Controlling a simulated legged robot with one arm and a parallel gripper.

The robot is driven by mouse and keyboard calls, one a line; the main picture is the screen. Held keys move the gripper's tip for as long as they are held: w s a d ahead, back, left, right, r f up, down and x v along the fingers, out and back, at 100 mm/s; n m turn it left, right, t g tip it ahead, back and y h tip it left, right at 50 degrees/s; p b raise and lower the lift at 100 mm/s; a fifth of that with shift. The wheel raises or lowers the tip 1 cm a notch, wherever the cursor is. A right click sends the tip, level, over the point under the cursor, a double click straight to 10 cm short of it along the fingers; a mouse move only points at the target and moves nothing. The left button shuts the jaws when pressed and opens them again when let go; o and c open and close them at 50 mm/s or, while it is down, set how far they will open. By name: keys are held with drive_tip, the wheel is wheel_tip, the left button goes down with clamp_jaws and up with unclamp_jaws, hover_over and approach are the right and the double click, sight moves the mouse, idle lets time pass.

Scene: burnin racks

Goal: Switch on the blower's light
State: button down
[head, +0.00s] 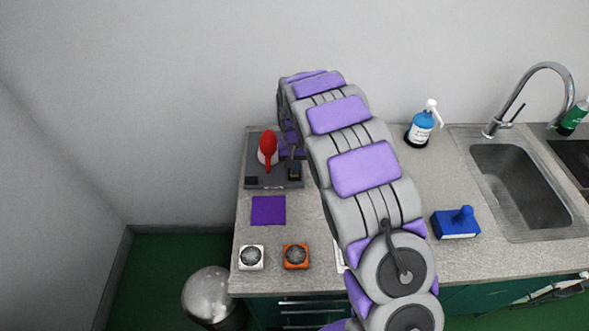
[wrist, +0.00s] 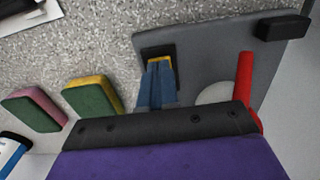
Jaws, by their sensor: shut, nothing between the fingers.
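A red, bulb-shaped thing with a long nozzle, probably the blower (head: 267,148), stands in a pale round holder on a grey base plate (head: 258,169) at the back left of the counter. In the wrist view the red nozzle (wrist: 245,85) is right of my fingers. My gripper (wrist: 157,68) is shut and empty, pointing down at a dark square block with a yellow part (wrist: 158,50) on the plate. The fingers cover much of that block, and I cannot tell whether they touch it. A small black box (wrist: 283,25) sits at the plate's corner. I see no lit lamp.
A purple cloth (head: 268,210), a white box (head: 250,257) and an orange box (head: 295,256) lie in front of the plate. Yellow-green (wrist: 92,95) and pink-green (wrist: 33,110) sponges lie left of my gripper. A blue bottle (head: 421,125) and sink (head: 515,185) are right.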

idle(0.3)
drive_tip(key=shift+a+r+p, duration=0.15)
drive_tip(key=shift+r+p, duration=0.45)
drive_tip(key=shift+r, duration=0.55)
drive_tip(key=shift+r+p, duration=0.9)
drive_tip(key=shift+r, duration=1.3)
